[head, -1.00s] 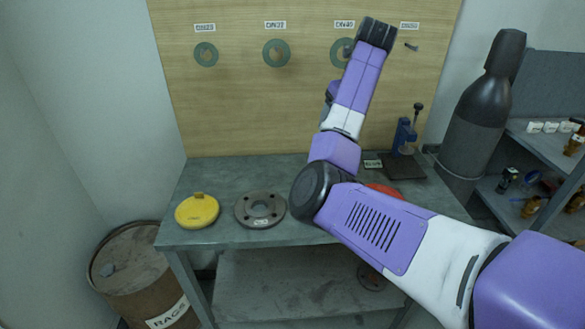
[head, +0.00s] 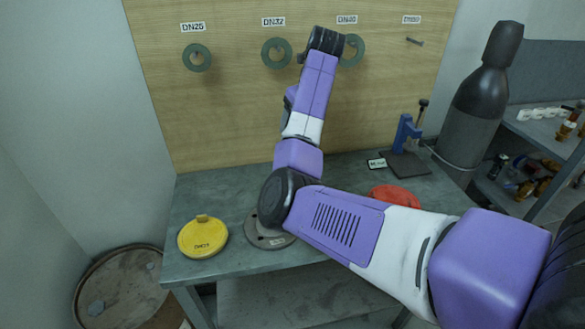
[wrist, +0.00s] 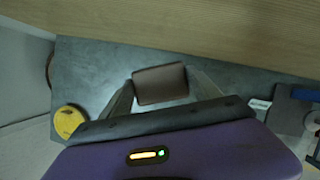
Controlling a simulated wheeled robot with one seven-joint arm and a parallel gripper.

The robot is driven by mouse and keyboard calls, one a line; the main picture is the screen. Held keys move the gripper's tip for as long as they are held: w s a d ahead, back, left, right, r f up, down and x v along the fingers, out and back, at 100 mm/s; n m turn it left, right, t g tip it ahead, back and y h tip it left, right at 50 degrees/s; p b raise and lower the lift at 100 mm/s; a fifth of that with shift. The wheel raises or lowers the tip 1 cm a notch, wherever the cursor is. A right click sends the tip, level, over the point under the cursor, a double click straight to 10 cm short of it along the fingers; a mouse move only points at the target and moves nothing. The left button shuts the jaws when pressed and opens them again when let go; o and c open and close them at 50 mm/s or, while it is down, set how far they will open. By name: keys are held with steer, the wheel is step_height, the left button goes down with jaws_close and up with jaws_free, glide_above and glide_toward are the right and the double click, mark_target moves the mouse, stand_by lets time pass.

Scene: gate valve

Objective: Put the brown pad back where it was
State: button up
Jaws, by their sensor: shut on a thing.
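In the wrist view the brown pad (wrist: 160,84) is a flat, rounded rectangle between the two fingers of my gripper (wrist: 161,88). The gripper is shut on it, with a finger at each short side. The pad is over the grey bench, with the wooden board at the top of the picture. In the head view my forearm rises in front of the board, and the fingers and the pad are hidden behind my wrist. No marked place for the pad shows clearly.
On the bench (head: 190,277) stand a yellow disc (head: 203,238), a grey flange (head: 268,236) partly behind my arm, a red disc (head: 396,196) and a blue stand (head: 407,140). Green rings (head: 197,58) hang on the board (head: 230,110). A dark gas cylinder (head: 475,120) stands right.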

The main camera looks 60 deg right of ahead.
step_height(320, 180, down, 16)
steer(key=shift+f+p, duration=0.25)
steer(key=shift+p, duration=0.6)
steer(key=o, duration=1.4)
steer(key=shift+f, duration=0.1)
steer(key=shift+o, duration=0.2)
steer(key=v, duration=1.2)
steer(key=shift+b, duration=0.45)
